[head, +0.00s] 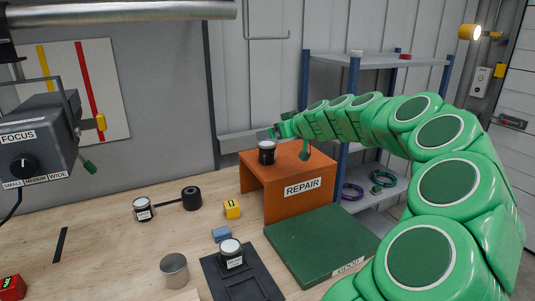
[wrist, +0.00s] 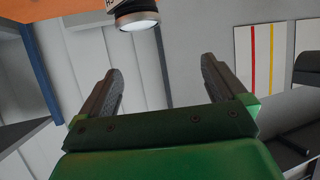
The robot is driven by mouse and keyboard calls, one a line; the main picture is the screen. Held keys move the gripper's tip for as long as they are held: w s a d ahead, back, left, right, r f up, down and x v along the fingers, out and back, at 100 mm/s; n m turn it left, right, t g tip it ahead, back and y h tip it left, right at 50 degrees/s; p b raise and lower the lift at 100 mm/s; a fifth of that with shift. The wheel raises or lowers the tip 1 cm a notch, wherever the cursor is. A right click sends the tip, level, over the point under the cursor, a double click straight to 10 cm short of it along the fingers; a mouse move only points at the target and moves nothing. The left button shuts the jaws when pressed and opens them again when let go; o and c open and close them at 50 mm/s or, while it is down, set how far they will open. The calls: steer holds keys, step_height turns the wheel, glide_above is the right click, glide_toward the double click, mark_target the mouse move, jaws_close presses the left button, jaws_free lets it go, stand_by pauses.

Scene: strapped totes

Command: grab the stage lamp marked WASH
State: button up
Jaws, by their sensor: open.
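A small black lamp with a pale label (head: 267,152) stands upright on the orange stand marked REPAIR (head: 290,172). In the wrist view a dark lamp with a pale lens (wrist: 137,17) hangs in from the top edge, beside an orange surface. Only a cut-off bit of its label shows, so I cannot read the word. My gripper (wrist: 162,82) is open and empty, with the lamp beyond the fingertips. A second lamp (head: 143,209) stands on the bench at left, and a third (head: 231,255) is on the black tray. Their labels are too small to read.
A green tray marked GOOD (head: 310,240) is in front of the stand. A black cylinder (head: 191,198), yellow block (head: 232,209), blue block (head: 221,234) and grey canister (head: 174,270) are on the bench. A FOCUS box (head: 45,140) is at left. Shelves (head: 375,60) stand behind my arm.

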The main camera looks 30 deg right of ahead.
steer(key=s+d, duration=0.3)
steer(key=d, duration=0.1)
glide_toward(273, 147)
steer(key=x, duration=0.2)
steer(key=shift+w+f, duration=0.2)
steer(key=shift+f, duration=0.2)
steer(key=shift+x, duration=4)
steer(key=shift+r, duration=0.2)
steer(key=c, duration=1.3)
